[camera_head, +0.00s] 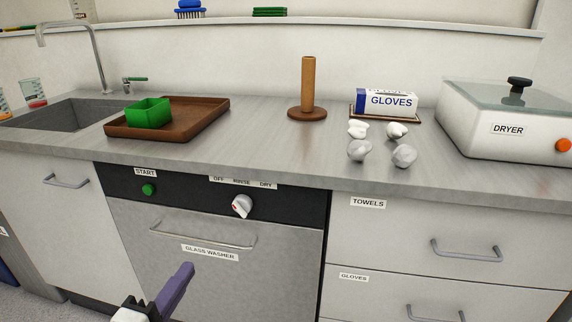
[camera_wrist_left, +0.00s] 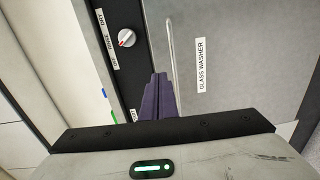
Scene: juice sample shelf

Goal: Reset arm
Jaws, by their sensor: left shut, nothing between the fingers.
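My left gripper (camera_head: 186,270) has purple fingers and shows low in the head view, in front of the closed glass washer door (camera_head: 180,238). In the left wrist view its fingers (camera_wrist_left: 157,82) lie together, shut and empty, pointing at the washer front beside the door handle (camera_wrist_left: 171,50). I cannot tell whether they touch the washer. My right gripper is not in view.
The glass washer has a green start button (camera_head: 148,189) and a white knob (camera_head: 242,206). Above, the counter holds a brown tray (camera_head: 203,124) with a green box (camera_head: 148,113), a brown post (camera_head: 308,88), a gloves box (camera_head: 388,104), crumpled white pieces (camera_head: 404,156) and a dryer (camera_head: 500,122).

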